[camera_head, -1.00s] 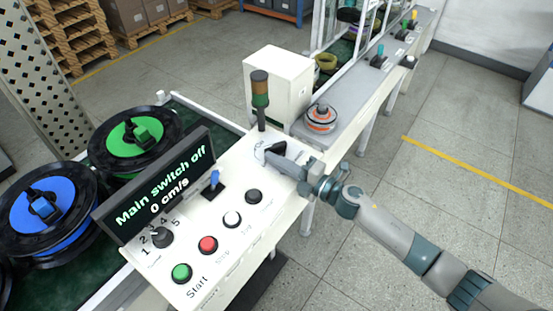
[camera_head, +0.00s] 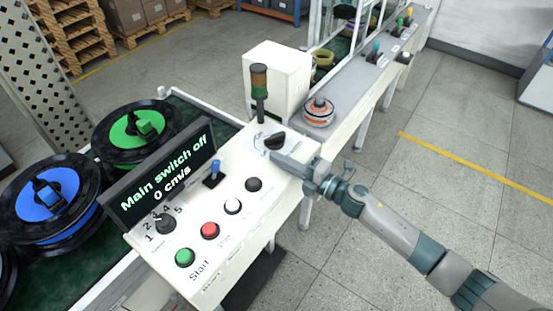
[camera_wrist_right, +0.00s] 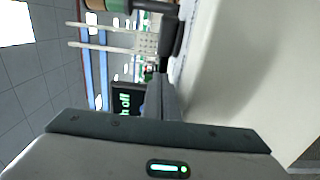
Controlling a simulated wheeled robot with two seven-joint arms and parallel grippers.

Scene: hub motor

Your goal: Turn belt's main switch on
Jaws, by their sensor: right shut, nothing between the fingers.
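The main switch is a black rotary knob (camera_head: 275,142) at the far right end of the white control panel (camera_head: 262,212). The display (camera_head: 160,178) reads "Main switch off" and "0 cm/s". My right gripper (camera_head: 274,157) is shut and empty, its tips low over the panel just in front of the knob. Whether they touch it I cannot tell. In the right wrist view, the shut fingers (camera_wrist_right: 160,94) point toward a dark shape, probably the knob (camera_wrist_right: 172,36), and part of the display (camera_wrist_right: 126,102) shows. My left gripper is not in view.
A blue-tipped lever (camera_head: 215,170) and a speed dial (camera_head: 165,223) are near the display. A signal lamp (camera_head: 259,82) stands behind the knob. Spools (camera_head: 48,200) lie at left.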

